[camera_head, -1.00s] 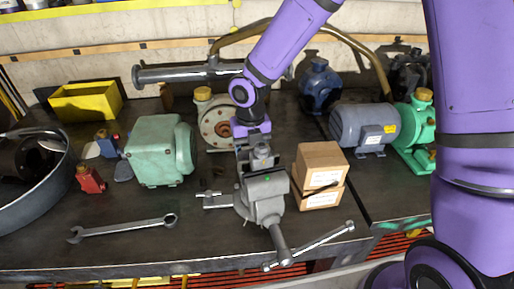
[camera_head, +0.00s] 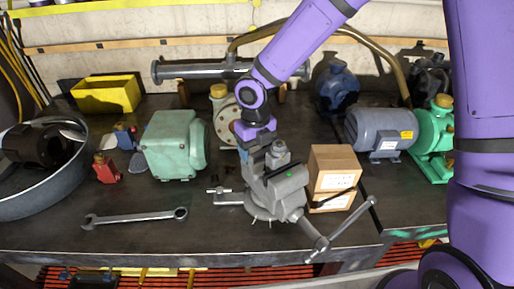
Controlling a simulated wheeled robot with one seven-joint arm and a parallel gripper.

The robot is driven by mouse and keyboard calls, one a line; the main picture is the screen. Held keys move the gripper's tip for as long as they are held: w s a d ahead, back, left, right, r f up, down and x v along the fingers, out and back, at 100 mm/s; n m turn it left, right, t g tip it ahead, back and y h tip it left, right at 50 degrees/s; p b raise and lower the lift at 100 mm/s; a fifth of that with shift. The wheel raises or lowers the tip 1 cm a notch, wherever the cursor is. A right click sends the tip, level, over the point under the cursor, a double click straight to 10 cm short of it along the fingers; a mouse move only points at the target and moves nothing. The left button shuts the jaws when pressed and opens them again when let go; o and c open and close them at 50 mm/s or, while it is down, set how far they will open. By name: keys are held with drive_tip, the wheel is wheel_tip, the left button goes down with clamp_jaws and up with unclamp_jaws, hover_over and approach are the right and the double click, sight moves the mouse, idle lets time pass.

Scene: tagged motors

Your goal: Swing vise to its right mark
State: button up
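The grey vise (camera_head: 278,190) stands near the front edge of the dark workbench, its screw and long handle (camera_head: 338,228) pointing to the front right. A round base plate shows under it, and a small green dot is on its top. I cannot make out a right mark. My purple arm comes down from the upper right to my gripper (camera_head: 262,145), which is at the back of the vise and appears to touch it. The fingertips are hidden against the vise, so I cannot see whether they are closed.
Two stacked cardboard boxes (camera_head: 333,176) stand close to the right of the vise. A wrench (camera_head: 135,217) lies to the left. A green motor (camera_head: 176,146), a flanged pump (camera_head: 226,118) and a grey motor (camera_head: 381,131) stand behind. The bench front between wrench and vise is clear.

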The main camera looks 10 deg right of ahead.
drive_tip(key=shift+a, duration=0.1)
idle(0.4)
drive_tip(key=o, duration=1.3)
wheel_tip(320, 180, up, 11)
drive_tip(key=shift+f, duration=0.1)
drive_tip(key=s+d+r+m+t+h, duration=0.1)
drive_tip(key=s+d+r+m, duration=0.4)
drive_tip(key=d+m, duration=0.4)
drive_tip(key=s+d+r+m+t+h, duration=0.1)
drive_tip(key=s+d+r+m, duration=0.2)
drive_tip(key=d+r+m, duration=0.55)
drive_tip(key=s+d+r+m+t, duration=0.1)
drive_tip(key=s+m, duration=0.3)
drive_tip(key=m, duration=0.4)
drive_tip(key=s+d+r+m+t+y, duration=0.1)
drive_tip(key=s+d+m, duration=0.3)
drive_tip(key=m, duration=0.3)
drive_tip(key=s+d+r+m+t+y, duration=0.1)
drive_tip(key=s+d+m, duration=0.1)
drive_tip(key=s+m, duration=0.4)
drive_tip(key=shift+s+d+m, duration=0.1)
drive_tip(key=shift+d+m, duration=0.1)
drive_tip(key=shift+m, duration=0.5)
drive_tip(key=shift+s+d+m, duration=0.1)
drive_tip(key=shift+d+m, duration=0.05)
drive_tip(key=shift+m, duration=0.5)
